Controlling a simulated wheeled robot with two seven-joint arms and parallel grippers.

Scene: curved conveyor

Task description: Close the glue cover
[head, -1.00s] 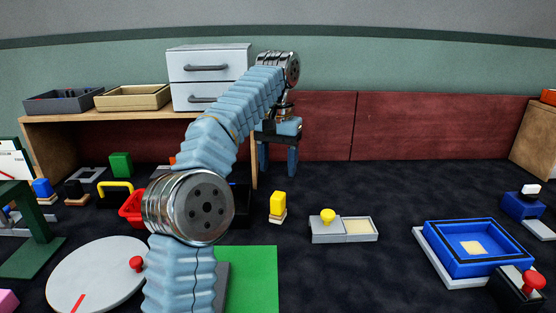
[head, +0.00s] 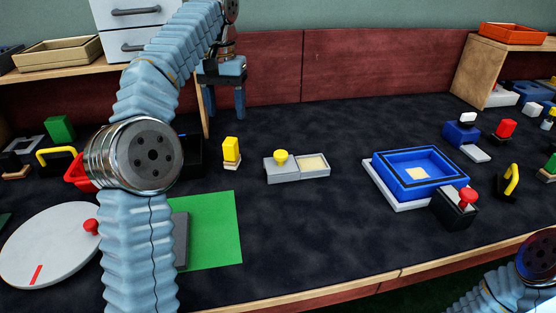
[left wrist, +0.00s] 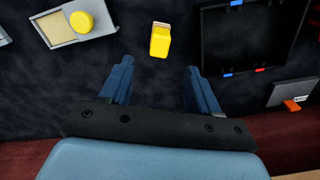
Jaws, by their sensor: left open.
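A grey rectangular box with a beige inset sits on the dark table in the head view. A grey cover with a yellow knob (head: 281,157) is over its left part, and the beige inset (head: 312,162) on the right is exposed. The cover's yellow knob also shows at the upper left of the left wrist view (left wrist: 81,21). I take this to be the glue box; no label is readable. My left gripper (head: 224,108) is open and empty, fingers pointing down, behind and left of the box. Its fingers show apart in the left wrist view (left wrist: 159,84).
A yellow block on a beige base (head: 231,152) stands left of the box, near my left gripper. A blue tray (head: 379,166) and a red-knobbed black block (head: 455,211) lie to the right. A green mat (head: 218,232) is in front. A red-brown wall panel (head: 350,70) stands behind.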

